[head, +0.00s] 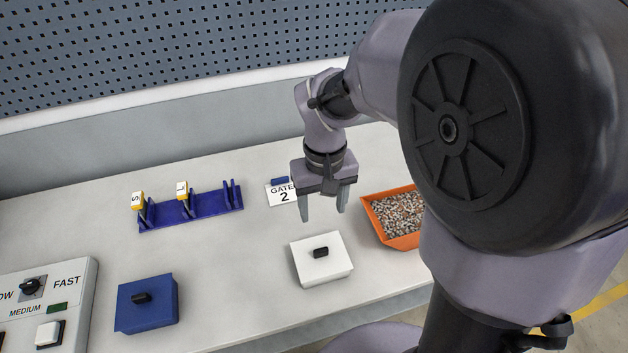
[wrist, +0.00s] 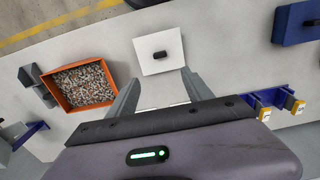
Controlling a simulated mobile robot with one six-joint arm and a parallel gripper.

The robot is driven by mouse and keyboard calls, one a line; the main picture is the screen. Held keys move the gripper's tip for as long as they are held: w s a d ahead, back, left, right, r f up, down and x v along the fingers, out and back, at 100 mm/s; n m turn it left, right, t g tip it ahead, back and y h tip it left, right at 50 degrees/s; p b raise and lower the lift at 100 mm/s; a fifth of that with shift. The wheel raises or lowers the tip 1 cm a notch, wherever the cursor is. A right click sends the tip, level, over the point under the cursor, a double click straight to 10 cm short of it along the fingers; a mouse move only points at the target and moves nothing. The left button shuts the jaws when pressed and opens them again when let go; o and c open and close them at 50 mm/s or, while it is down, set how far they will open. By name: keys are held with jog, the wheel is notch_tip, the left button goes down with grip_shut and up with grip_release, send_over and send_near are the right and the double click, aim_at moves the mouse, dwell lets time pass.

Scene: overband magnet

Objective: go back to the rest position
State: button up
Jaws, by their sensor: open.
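My gripper (head: 323,205) is open and empty. It hangs above the bench, fingers pointing down, behind and above a white box with a black knob (head: 320,260). In the wrist view, my gripper (wrist: 161,90) shows its two fingers spread apart. The white box (wrist: 148,64) lies beyond them there. Nothing is between the fingers.
A blue box with a black knob (head: 157,317) stands front left, beside a speed control panel (head: 78,310). A blue rack (head: 205,207) holds yellow-topped tags. A "GATE 2" sign (head: 277,195) stands behind my gripper. An orange tray (head: 404,243) of mixed bits is at right.

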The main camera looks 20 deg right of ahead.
jog(key=s+a+r+m+t+y+b, duration=0.2)
jog(key=s+r, duration=0.6)
jog(key=s, duration=0.5)
jog(key=a+m+t+b, duration=0.1)
jog(key=a+m+t, duration=0.1)
jog(key=t, duration=0.1)
jog(key=shift+r+t, duration=0.15)
jog(key=shift+t, duration=0.25)
jog(key=shift+w, duration=0.1)
dwell(0.8)
